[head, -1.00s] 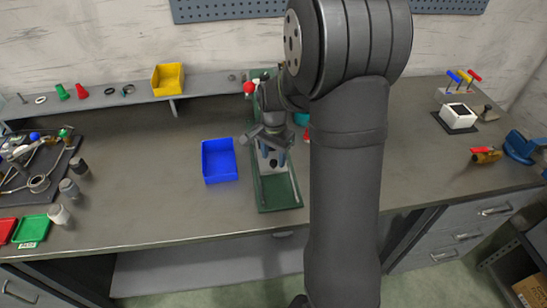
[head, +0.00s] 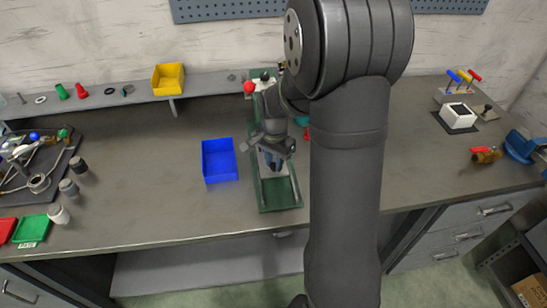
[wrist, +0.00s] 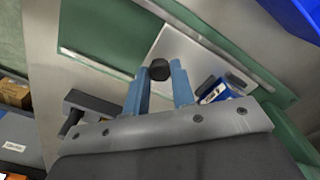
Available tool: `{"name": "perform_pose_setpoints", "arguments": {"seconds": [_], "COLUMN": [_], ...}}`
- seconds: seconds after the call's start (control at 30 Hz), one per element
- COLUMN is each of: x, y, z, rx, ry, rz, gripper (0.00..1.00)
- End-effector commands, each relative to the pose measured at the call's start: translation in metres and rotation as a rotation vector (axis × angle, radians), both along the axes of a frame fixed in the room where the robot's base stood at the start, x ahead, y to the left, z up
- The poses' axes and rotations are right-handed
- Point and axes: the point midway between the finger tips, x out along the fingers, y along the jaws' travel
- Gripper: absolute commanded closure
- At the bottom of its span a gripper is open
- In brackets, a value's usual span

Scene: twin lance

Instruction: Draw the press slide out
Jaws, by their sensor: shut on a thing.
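The press (head: 283,192) stands mid-bench, with a long green base, rails and a red ball (head: 249,87) on its handle. Its pale slide plate lies on the base under my gripper; in the wrist view the slide (wrist: 188,52) shows as a light metal plate between the green rails. My gripper (head: 275,165) points down over the slide. In the wrist view its blue fingers (wrist: 160,76) are shut on a dark round knob (wrist: 159,68) at the slide. A blue part with a pale label (wrist: 214,91) shows beside the right finger. My arm hides part of the press.
A blue bin (head: 219,178) stands close to the left of the press. A yellow bin (head: 168,78) sits on the rear shelf. A white block (head: 458,117) stands at the right.

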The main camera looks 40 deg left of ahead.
Motion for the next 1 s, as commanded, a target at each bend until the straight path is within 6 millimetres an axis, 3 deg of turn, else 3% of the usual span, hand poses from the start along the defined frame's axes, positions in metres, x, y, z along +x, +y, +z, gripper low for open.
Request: {"name": "perform_pose_setpoints", "arguments": {"seconds": [0.3,0.5,0.93,0.97,1.0], "x": [-0.054,-0.079,-0.086,-0.087,-0.086], "y": [-0.054,-0.078,-0.086,-0.087,-0.086], "z": [0.001,0.001,0.000,0.000,0.000], "rx": [0.000,0.001,-0.004,-0.005,-0.005], "ry": [0.000,-0.001,0.004,0.004,0.004], "rz": [0.001,0.001,0.000,0.000,0.000], "gripper": [1.00,1.00,1.00,0.71,0.63]}}
